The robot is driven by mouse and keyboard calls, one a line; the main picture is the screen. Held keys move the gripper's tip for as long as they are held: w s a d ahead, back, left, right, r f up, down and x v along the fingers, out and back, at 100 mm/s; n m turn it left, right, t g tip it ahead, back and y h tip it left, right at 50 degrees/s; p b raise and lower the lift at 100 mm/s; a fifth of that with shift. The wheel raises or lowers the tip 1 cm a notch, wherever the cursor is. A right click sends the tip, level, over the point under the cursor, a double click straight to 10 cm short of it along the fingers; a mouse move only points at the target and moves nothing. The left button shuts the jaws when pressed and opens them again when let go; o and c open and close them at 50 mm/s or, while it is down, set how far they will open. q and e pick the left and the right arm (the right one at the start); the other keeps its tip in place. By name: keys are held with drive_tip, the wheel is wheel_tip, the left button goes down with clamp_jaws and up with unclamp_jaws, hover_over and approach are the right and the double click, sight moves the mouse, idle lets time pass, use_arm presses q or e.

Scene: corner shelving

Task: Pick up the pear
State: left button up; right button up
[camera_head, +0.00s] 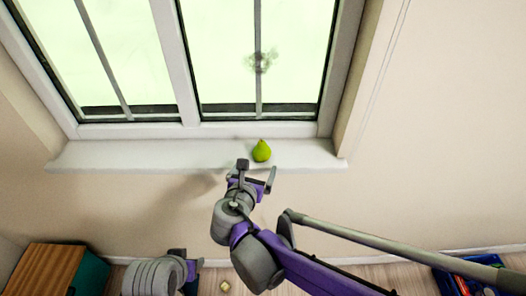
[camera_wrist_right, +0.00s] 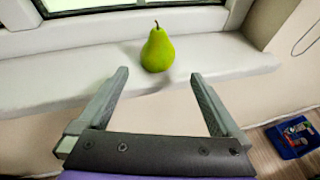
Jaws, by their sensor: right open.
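The green pear (camera_head: 262,151) stands upright on the white windowsill (camera_head: 120,155), with its stem up. It also shows in the wrist view (camera_wrist_right: 157,50), beyond my right fingertips and roughly midway between them. My right gripper (camera_head: 257,172) is open and empty, just in front of the sill and slightly below the pear in the head view. The open fingers point toward the pear in the wrist view (camera_wrist_right: 159,76), and a gap is left before it. Part of my left arm shows at the bottom left of the head view, with the left gripper (camera_head: 184,266) only partly visible.
The window (camera_head: 185,60) rises behind the sill. The sill is bare on both sides of the pear. On the floor are a blue crate (camera_head: 492,260) with items at the right, a wood-topped teal box (camera_head: 45,268) at the left, and a small yellowish object (camera_head: 224,286).

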sight(260, 157)
drive_tip(key=x, duration=0.7)
drive_tip(key=shift+w+a+r+p, duration=0.1)
drive_tip(key=shift+a+r+p, duration=0.1)
drive_tip(key=shift+r+p, duration=0.1)
drive_tip(key=c, duration=1.4)
